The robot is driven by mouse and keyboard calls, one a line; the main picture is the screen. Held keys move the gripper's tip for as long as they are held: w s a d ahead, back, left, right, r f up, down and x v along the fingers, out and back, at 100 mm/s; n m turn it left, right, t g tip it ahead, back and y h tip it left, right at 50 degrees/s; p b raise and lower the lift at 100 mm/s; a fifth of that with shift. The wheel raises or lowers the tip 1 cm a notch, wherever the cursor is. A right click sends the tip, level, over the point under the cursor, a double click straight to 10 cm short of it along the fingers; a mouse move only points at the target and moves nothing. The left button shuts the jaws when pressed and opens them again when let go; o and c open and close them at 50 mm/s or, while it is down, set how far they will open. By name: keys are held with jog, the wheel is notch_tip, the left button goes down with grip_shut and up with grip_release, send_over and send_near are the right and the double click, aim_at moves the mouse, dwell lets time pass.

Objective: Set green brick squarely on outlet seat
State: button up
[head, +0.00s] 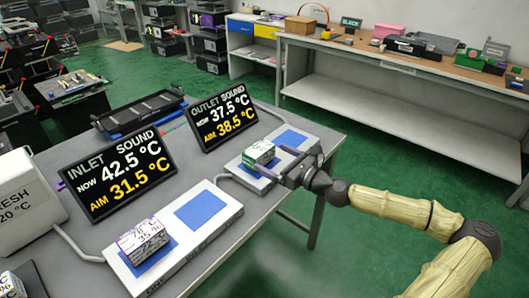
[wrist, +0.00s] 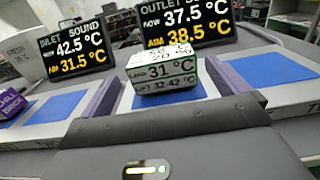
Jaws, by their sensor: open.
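The green brick (head: 258,153), white and green with printed text, sits on a blue square pad (head: 249,168) of the white outlet plate (head: 232,167). In the wrist view the green brick (wrist: 163,74) reads 31 °C and rests on the blue pad (wrist: 165,101), which shows in front of it. It looks slightly turned against the pad. My gripper (head: 277,161) is open, its two purple fingers on either side of the brick, with visible gaps in the wrist view (wrist: 170,92). The underside of the brick is hidden.
A second blue pad (head: 291,139) on the outlet plate is empty. The inlet plate (head: 222,222) holds an empty blue pad (head: 201,210) and a white-purple brick (head: 145,239). The inlet display (head: 118,170) and outlet display (head: 222,115) stand behind. A white box (head: 28,205) is at left.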

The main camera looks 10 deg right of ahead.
jog(key=v, duration=0.4)
jog(key=shift+s+d, duration=0.15)
jog(key=shift+s, duration=0.05)
